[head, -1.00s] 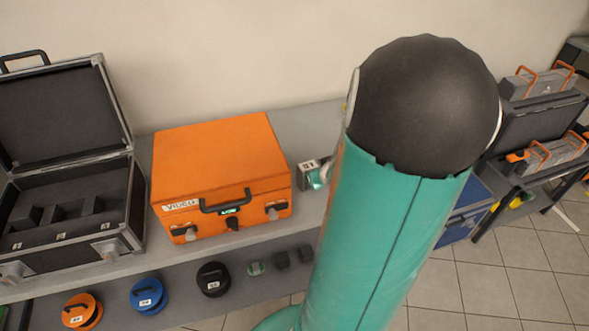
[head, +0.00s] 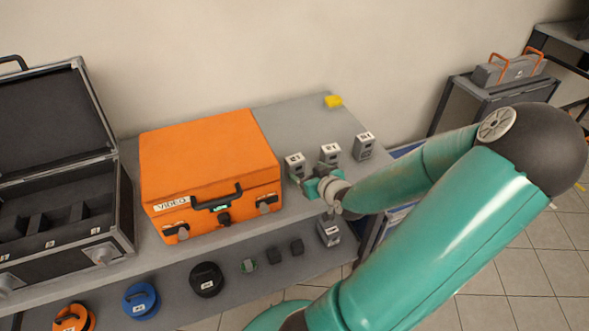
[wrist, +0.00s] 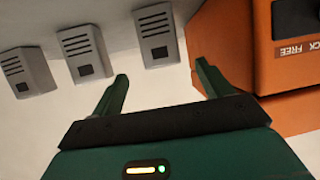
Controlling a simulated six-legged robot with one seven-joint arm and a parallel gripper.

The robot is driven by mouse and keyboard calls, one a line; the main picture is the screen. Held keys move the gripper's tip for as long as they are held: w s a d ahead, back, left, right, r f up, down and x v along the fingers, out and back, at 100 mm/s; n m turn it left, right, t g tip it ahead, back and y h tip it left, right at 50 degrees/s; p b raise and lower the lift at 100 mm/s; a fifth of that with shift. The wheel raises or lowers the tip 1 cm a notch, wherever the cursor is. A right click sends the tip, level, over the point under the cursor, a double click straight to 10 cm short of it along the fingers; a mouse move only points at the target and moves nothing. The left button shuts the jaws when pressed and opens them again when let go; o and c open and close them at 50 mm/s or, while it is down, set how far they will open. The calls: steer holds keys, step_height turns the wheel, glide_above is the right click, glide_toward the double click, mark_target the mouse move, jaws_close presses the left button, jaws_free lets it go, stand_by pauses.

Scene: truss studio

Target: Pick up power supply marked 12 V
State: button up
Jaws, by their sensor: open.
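Three grey power supplies stand upright in a row on the table right of the orange case: a left one (head: 296,166), a middle one (head: 330,153) and a right one (head: 363,147). Their white top labels are too small to read surely, so I cannot tell which is 12 V. My gripper (head: 313,181) is low over the table, in front of the left and middle ones. In the wrist view, my gripper (wrist: 163,84) is open and empty. The supply nearest the case (wrist: 157,36) lies beyond the fingertips, between them in the picture; the other two (wrist: 85,54) (wrist: 26,74) are further left.
The orange case (head: 210,165) stands close to my gripper on the left; its side fills the wrist view's right (wrist: 285,65). An open black case (head: 60,180) is further left. A yellow object (head: 333,101) lies at the back. The lower shelf holds reels and another grey box (head: 328,233).

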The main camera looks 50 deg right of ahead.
mark_target(299, 166)
steer(key=x, duration=0.5)
steer(key=shift+x, duration=2.7)
steer(key=shift+r, duration=0.15)
steer(key=c, duration=1.3)
steer(key=shift+o, duration=0.2)
steer(key=shift+r, duration=0.1)
